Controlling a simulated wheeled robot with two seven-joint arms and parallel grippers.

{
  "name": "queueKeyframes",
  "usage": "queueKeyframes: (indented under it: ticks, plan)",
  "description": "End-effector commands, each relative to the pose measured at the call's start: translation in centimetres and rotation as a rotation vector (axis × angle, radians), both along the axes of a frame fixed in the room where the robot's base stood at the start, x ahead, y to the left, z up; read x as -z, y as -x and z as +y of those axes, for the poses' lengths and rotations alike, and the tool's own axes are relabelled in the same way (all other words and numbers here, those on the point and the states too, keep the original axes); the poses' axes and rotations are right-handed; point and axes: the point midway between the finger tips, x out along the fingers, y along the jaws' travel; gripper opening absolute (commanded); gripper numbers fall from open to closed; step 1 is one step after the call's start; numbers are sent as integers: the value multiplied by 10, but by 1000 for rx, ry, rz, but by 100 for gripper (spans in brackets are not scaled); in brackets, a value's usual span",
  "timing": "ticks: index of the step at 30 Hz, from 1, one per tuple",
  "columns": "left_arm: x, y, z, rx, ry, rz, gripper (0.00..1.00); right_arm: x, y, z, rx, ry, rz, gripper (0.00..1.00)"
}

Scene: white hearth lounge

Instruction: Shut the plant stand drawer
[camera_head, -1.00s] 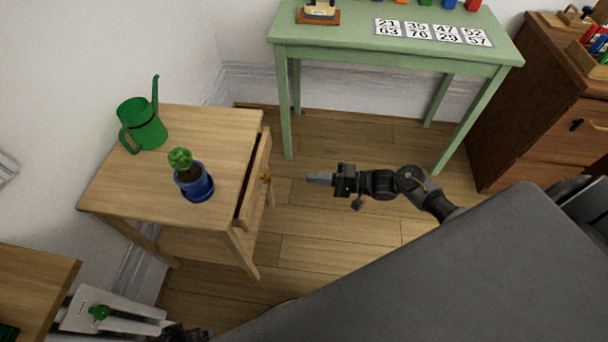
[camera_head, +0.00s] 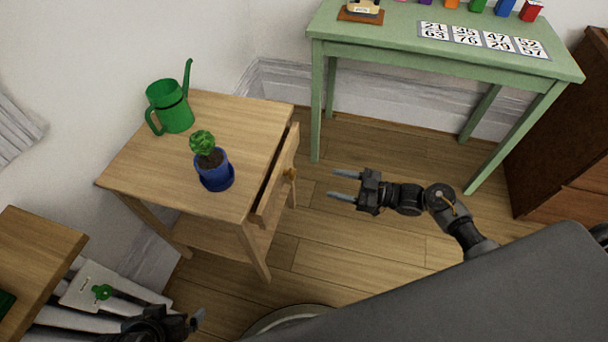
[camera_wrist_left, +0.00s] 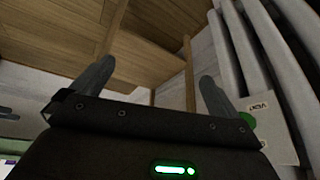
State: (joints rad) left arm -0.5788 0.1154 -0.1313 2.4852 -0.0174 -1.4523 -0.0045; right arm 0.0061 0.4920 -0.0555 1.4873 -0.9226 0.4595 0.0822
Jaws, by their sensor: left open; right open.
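The wooden plant stand (camera_head: 145,165) is at the left in the head view. Its drawer (camera_head: 275,178) sticks out a little on the right side, with a dark gap behind its front and a small knob (camera_head: 290,174). My right gripper (camera_head: 343,185) is open and empty, to the right of the knob and apart from it, its fingers pointing left toward the drawer front. My left gripper (camera_head: 197,319) is low at the lower left, below the stand; its two spread, empty fingers show in the left wrist view (camera_wrist_left: 155,85) under wooden furniture.
A green watering can (camera_head: 170,107) and a plant in a blue pot (camera_head: 214,172) stand on the stand's top. A green table (camera_head: 400,55) is behind, a brown cabinet (camera_head: 565,150) at the right. Another wooden top (camera_head: 35,255) is at the lower left. Floor between stand and right gripper is clear.

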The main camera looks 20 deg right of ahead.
Motion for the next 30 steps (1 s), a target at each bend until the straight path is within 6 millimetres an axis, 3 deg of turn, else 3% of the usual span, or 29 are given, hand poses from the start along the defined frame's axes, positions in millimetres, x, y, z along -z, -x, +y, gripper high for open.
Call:
queueKeyframes:
  ticks: [4, 13, 24, 30]
  plan:
    - [1, 0, 0, 1, -3, 7, 100, 0, -1, 2, -2, 62, -97, 53]
    - [1, -2, -1, 4, -1, -1, 100, 0, -7, 12, -2, 70, -114, 53]
    - [-2, -13, -8, 24, 14, -70, 100, -1, -42, 67, 1, 68, -113, 53]
    - [-4, -19, -12, 33, 23, -105, 100, -1, -54, 87, 0, 70, -111, 53]
